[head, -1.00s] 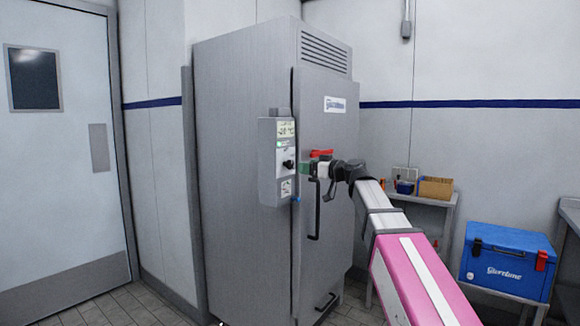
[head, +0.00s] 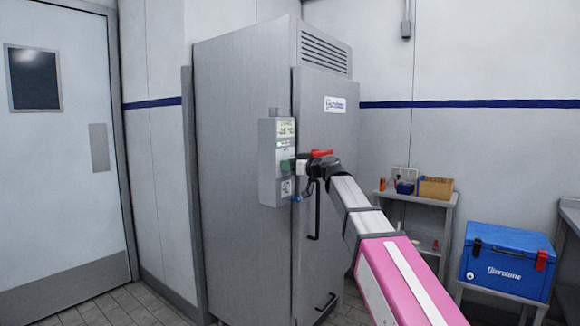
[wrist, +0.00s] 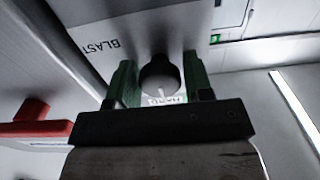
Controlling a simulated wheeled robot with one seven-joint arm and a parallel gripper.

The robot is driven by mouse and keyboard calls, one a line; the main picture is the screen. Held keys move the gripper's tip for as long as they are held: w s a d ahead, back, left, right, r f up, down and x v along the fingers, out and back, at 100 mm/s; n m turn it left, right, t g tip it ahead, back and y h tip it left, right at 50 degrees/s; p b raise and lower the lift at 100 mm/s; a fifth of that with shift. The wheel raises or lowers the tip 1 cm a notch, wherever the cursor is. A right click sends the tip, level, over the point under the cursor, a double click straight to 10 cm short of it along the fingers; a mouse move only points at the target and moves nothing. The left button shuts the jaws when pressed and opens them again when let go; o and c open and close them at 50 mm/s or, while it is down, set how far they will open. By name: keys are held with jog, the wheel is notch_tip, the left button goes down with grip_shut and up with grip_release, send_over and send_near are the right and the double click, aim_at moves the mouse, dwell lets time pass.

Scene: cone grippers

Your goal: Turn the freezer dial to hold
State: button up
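The freezer's control box (head: 268,180) is a grey box on the front left edge of the tall freezer, with a lit display at its top. In the wrist view its dark round dial (wrist: 160,73) sits between my two green fingers, with a light pointer mark at its lower edge. A BLAST label shows to the left, and another label below the dial is partly hidden. My gripper (head: 288,166) is at the box front, hiding the dial in the head view. Its fingers (wrist: 161,82) are apart, one on each side of the dial; I cannot tell whether they touch it.
The tall grey freezer (head: 240,100) has a red part (head: 321,153) close beside my gripper, also in the wrist view (wrist: 35,128). A black door handle (head: 314,215) hangs below. A blue cooler (head: 505,262) and a small shelf (head: 425,198) stand to the right.

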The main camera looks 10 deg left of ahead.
jog(key=c, duration=0.5)
jog(key=shift+o, duration=0.2)
jog(key=shift+m, duration=0.4)
jog(key=m, duration=1.1)
jog(key=o, duration=0.9)
jog(key=shift+o, duration=0.2)
